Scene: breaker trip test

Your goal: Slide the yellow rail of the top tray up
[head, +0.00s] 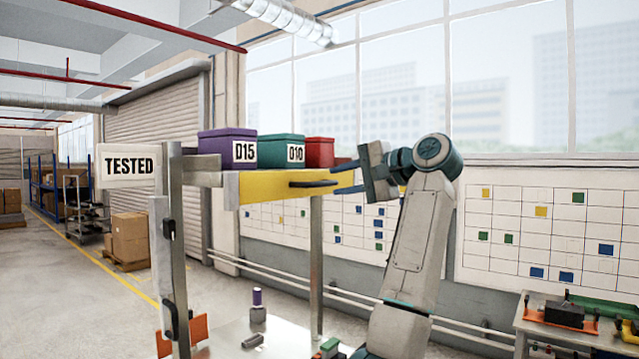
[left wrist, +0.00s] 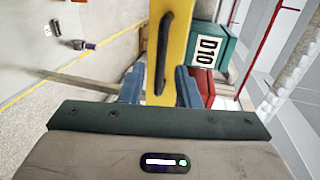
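The yellow rail (head: 262,188) runs along the front of the raised top tray (head: 205,178), with a dark bar handle (head: 313,184) on its face. In the left wrist view the rail (left wrist: 179,30) runs down the middle with its handle (left wrist: 163,50). My left gripper (head: 345,178) is at the rail's right end. Its blue fingers are spread, one near the upper edge and one near the lower edge; in the left wrist view the fingers (left wrist: 160,88) lie either side of the rail and handle. I cannot tell whether they touch it. My right gripper is out of view.
On the tray stand a purple D15 box (head: 227,147), a green D10 box (head: 281,150) and a red box (head: 320,152). A metal post (head: 175,250) with a TESTED sign (head: 129,166) stands left. A bench (head: 570,325) is at lower right. Open floor lies left.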

